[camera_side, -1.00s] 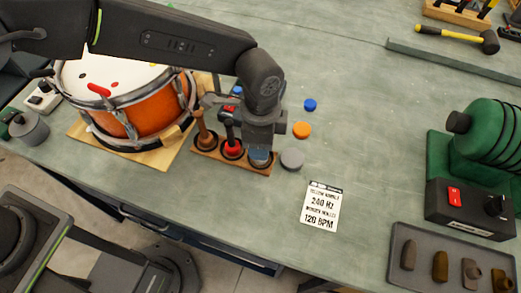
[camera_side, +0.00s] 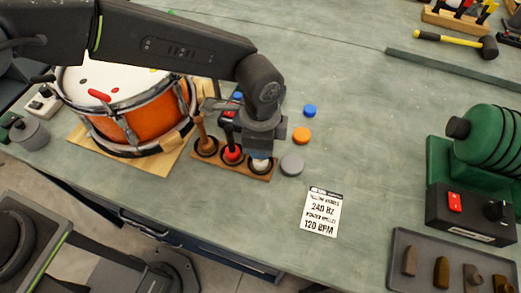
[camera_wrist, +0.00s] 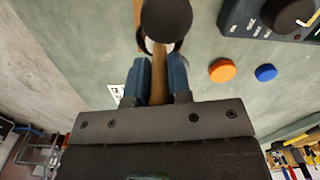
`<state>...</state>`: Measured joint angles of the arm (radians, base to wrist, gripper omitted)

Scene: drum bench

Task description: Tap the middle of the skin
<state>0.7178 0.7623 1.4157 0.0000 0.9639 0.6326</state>
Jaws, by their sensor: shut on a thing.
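The drum (camera_side: 140,112) has an orange shell and a white skin (camera_side: 130,83) with several coloured marks; my arm hides the skin's far part. A wooden rack (camera_side: 228,165) stands right of the drum. It holds a brown mallet (camera_side: 201,130) and a red-headed mallet (camera_side: 232,153). A white-headed mallet (camera_side: 261,164) is at its right end. My gripper (camera_side: 260,150) is over that end.
Blue (camera_side: 310,111), orange (camera_side: 302,134) and grey (camera_side: 292,164) discs lie right of the rack. A printed card (camera_side: 321,212) lies in front. A control box (camera_side: 470,208) and tray (camera_side: 400,268) are right. The middle bench is clear.

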